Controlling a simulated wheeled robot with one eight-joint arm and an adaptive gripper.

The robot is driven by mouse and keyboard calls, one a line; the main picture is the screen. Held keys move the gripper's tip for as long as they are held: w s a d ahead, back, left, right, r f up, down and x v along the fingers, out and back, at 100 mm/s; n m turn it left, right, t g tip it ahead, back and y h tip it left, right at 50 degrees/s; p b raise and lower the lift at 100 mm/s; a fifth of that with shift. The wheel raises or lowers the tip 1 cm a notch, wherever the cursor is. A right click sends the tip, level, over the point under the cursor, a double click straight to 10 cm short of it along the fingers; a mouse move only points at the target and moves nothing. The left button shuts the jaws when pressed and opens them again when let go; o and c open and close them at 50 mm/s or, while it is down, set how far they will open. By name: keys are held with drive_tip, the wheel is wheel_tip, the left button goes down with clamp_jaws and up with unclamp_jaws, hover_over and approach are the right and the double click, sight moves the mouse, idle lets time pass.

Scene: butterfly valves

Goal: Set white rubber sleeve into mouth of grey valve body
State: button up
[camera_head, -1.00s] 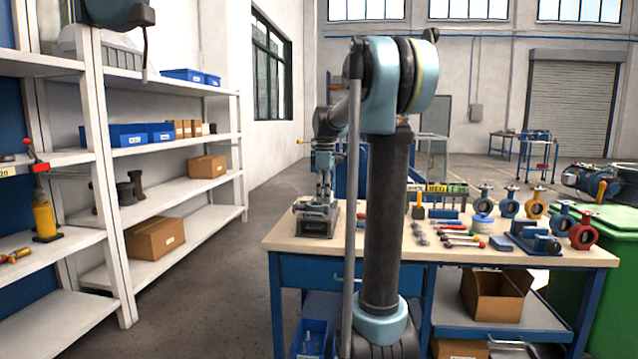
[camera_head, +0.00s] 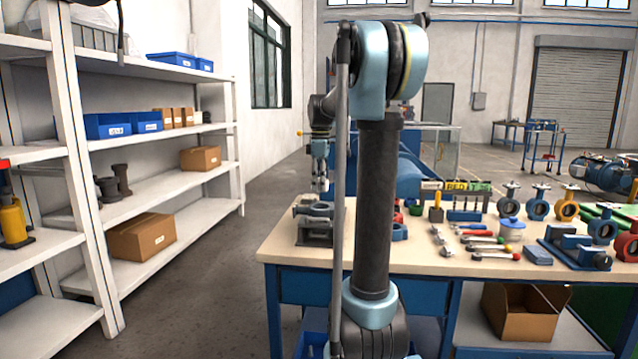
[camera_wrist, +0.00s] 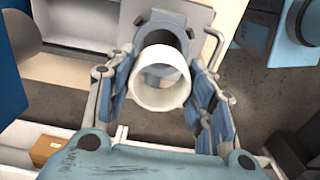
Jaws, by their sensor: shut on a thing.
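The white rubber sleeve (camera_wrist: 160,82) is a short open ring in the wrist view. My gripper (camera_wrist: 160,93) is shut on it, with blue finger pads at its left and right sides. The grey valve body (camera_wrist: 158,24) shows just beyond the sleeve, overlapped by its far rim. In the head view my gripper (camera_head: 320,186) points down above the grey valve body (camera_head: 315,209), with a small gap. The body sits on a grey block at the bench's left end. The sleeve is too small to make out there.
The workbench (camera_head: 275,243) carries hand tools (camera_head: 480,245), a blue fixture (camera_head: 575,248) and several coloured valves (camera_head: 540,203) to the right. White shelves (camera_head: 150,205) stand at the left. A bent metal handle (camera_wrist: 214,46) is right of the valve body in the wrist view.

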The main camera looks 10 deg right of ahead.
wheel_tip(320, 180, down, 6)
drive_tip(key=shift+d+r, duration=0.1)
drive_tip(key=shift+r, duration=0.15)
idle(0.5)
drive_tip(key=shift+s+f, duration=0.25)
drive_tip(key=shift+f, duration=0.4)
idle(2.2)
drive_tip(key=shift+o, duration=0.3)
drive_tip(key=o, duration=0.7)
drive_tip(key=shift+c, duration=0.2)
drive_tip(key=o, duration=0.5)
drive_tip(key=shift+w+f, duration=0.2)
drive_tip(key=shift+f, duration=0.05)
drive_tip(key=shift+r, duration=0.15)
drive_tip(key=shift+r, duration=0.1)
drive_tip(key=shift+r, duration=3.5)
